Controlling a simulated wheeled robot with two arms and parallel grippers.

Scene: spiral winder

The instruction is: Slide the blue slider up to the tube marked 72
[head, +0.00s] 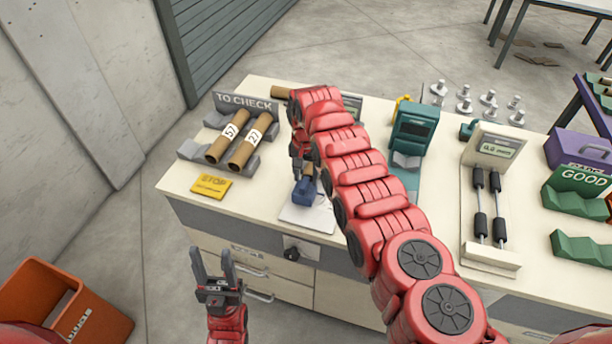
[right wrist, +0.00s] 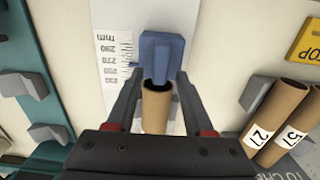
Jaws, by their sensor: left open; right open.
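The blue slider (head: 304,190) sits on a white measuring plate (head: 308,218) near the table's front edge. It also shows in the right wrist view (right wrist: 160,55). A brown tube (right wrist: 157,108) lies just short of it, with no label showing; whether they touch I cannot tell. My right gripper (right wrist: 158,76) is open, with its fingers on either side of the tube and tips by the slider's near part. In the head view my arm partly hides this spot. My left gripper (head: 213,268) is open and empty, in front of the table.
Two labelled tubes (head: 232,138) lie in the grey TO CHECK rack (head: 193,150), their labels appearing to read 57 and 27. A yellow STOP card (head: 211,186) lies before it. A teal device (head: 413,130), a gauge stand (head: 485,200) and green GOOD holders (head: 575,200) stand to the right.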

